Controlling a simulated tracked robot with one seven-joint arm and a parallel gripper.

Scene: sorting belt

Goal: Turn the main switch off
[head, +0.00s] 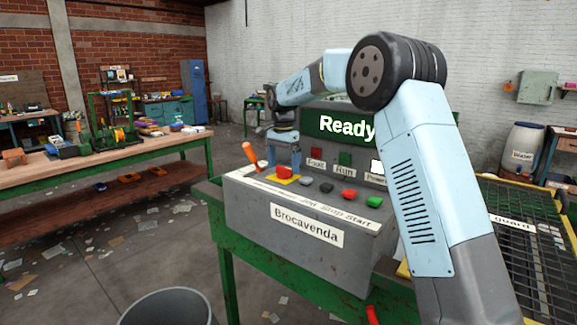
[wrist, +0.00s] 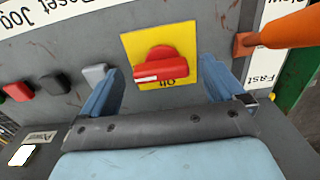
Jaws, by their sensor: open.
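The main switch (wrist: 162,66) is a red rotary knob on a yellow plate with an "Off" label beside it. In the wrist view its bar lies roughly crosswise with a pale mark along it. It also shows in the head view (head: 284,172) at the left of the grey control box (head: 285,243). My gripper (wrist: 158,78) is open, one finger on each side of the yellow plate, with the knob between them. It also shows above the box in the head view (head: 283,158). I cannot tell whether either finger touches the knob.
An orange-handled lever (head: 251,153) stands close left of the switch. Grey, black, red and green (head: 374,202) buttons line the box to the right. A screen (head: 340,126) behind reads "Ready", and the white Power lamp (head: 377,166) is lit. A mesh guard (head: 520,235) is at right.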

